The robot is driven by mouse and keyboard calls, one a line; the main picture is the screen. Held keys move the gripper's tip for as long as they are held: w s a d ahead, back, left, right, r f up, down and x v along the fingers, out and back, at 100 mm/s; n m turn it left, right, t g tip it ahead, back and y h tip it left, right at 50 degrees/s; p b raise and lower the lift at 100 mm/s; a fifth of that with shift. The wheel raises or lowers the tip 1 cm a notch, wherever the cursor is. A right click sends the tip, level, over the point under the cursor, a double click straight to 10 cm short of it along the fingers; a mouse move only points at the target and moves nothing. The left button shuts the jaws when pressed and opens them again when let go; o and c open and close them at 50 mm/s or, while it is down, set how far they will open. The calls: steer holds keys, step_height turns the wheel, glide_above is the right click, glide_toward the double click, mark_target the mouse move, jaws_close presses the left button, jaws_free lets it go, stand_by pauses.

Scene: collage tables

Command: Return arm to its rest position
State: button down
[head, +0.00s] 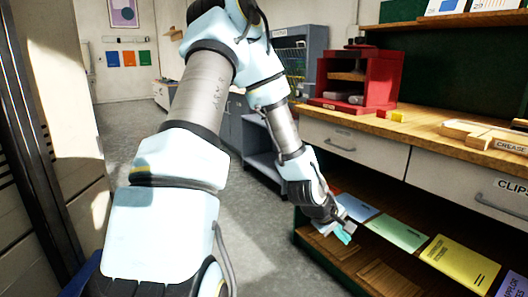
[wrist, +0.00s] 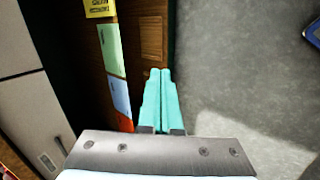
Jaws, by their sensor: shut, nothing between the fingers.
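My arm reaches forward and down across the head view, from the lower left up to an elbow at the top and down to the lower shelf. My gripper (head: 346,236) ends at the left end of that shelf, near the colored sheets. In the wrist view, my gripper's two teal fingers (wrist: 160,72) lie side by side with no gap, shut and empty. They are over or near the wooden shelf's edge; how high above it I cannot tell.
A wooden lower shelf (head: 388,285) bears blue, green (head: 398,232) and yellow (head: 460,262) sheets. Above it are drawers (head: 353,146) and a worktop with a red press (head: 376,70). Open grey floor (head: 262,240) lies left of the shelf. A dark cabinet (head: 30,150) stands at far left.

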steer(key=s+a+r+m+y, duration=0.2)
steer(key=a+r, duration=0.2)
steer(key=a, duration=0.5)
steer(key=s+a+r+m+g+y, duration=0.1)
steer(key=s+a+r+m+y, duration=0.15)
steer(key=a, duration=0.65)
steer(key=s+a+r+m+y, duration=0.2)
steer(key=a+r, duration=0.3)
steer(key=a, duration=0.5)
step_height(320, 180, up, 15)
steer(key=p, duration=1.4)
steer(key=shift+s+a+f+g+p, duration=0.2)
steer(key=shift+g+p, duration=0.1)
steer(key=shift+p, duration=0.1)
